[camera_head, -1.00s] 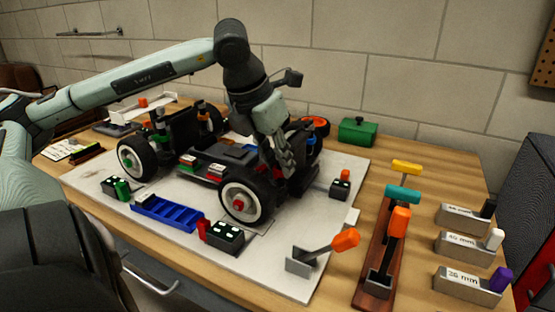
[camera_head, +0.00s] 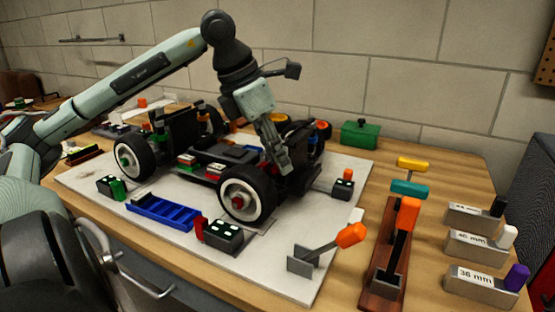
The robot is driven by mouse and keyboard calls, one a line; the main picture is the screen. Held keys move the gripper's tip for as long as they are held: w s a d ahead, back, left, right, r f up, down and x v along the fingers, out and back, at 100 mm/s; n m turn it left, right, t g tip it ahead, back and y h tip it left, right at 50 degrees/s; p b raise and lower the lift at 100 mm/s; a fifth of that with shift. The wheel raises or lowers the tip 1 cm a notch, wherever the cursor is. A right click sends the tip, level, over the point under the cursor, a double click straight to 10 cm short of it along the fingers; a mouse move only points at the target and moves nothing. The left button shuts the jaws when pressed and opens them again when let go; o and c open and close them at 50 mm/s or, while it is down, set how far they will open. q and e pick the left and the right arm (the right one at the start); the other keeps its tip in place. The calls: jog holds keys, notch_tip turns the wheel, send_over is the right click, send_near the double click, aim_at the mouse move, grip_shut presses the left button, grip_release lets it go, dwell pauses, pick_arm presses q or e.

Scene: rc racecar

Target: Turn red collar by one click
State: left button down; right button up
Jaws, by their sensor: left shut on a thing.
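The RC car chassis (camera_head: 222,153) stands on a pale board, with its wheels on. My left gripper (camera_head: 284,168) reaches down from above at the car's right end, just behind the near right wheel (camera_head: 247,195). Its fingers are shut on a small part there, apparently the red collar (camera_head: 264,168), of which only a bit of red shows beside the fingers. The rest of the collar is hidden by the fingers and the wheel. My right gripper is not in view.
A blue tray (camera_head: 163,214) and a black block with white marks (camera_head: 222,235) lie in front of the car. Orange-handled tools (camera_head: 350,236), labelled gauge blocks (camera_head: 481,285) and a green box (camera_head: 360,134) stand to the right.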

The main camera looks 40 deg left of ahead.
pick_arm(q)
jog(key=c, duration=1.2)
grip_release()
jog(key=v, duration=1.2)
jog(key=shift+d, duration=0.1)
